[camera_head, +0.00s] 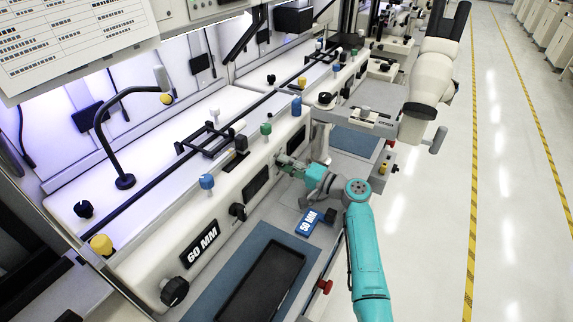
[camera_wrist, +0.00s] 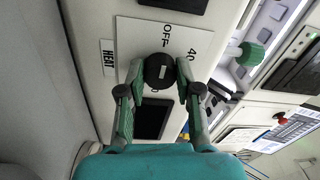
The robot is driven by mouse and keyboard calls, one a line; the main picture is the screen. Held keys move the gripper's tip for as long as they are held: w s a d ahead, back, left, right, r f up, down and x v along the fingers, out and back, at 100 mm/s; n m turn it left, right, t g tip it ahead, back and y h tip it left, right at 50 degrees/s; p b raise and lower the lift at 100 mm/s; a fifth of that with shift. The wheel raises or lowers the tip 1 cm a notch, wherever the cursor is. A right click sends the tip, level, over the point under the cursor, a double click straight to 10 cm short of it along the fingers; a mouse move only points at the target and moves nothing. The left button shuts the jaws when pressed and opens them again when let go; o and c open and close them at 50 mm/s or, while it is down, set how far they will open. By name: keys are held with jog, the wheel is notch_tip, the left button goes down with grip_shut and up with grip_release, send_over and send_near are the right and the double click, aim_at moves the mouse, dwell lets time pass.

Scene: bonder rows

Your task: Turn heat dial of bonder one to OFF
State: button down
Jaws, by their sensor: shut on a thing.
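In the wrist view a round black dial (camera_wrist: 157,78) with a short white mark sits on a white plate (camera_wrist: 125,35). The plate is printed OFF above the dial and 40 to its upper right, both sideways. A HEAT label (camera_wrist: 108,58) is on the left. The white mark runs roughly up and down in the picture; which end points is unclear. My gripper (camera_wrist: 160,70) has one finger on each side of the dial and is shut on it. In the head view my gripper (camera_head: 289,165) is at the machine's front panel and hides the dial.
A black display (camera_wrist: 154,118) lies below the dial in the wrist view. In the head view the front panel carries a 60 MM plate (camera_head: 199,244) and black knobs (camera_head: 174,291). A blue 50 MM block (camera_head: 309,222) lies on the ledge. The aisle on the right is clear.

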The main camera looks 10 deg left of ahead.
jog(key=shift+f+n, duration=0.1)
jog(key=shift+n, duration=0.2)
jog(key=c, duration=0.8)
grip_release()
jog(key=v, duration=1.2)
jog(key=shift+s, duration=0.1)
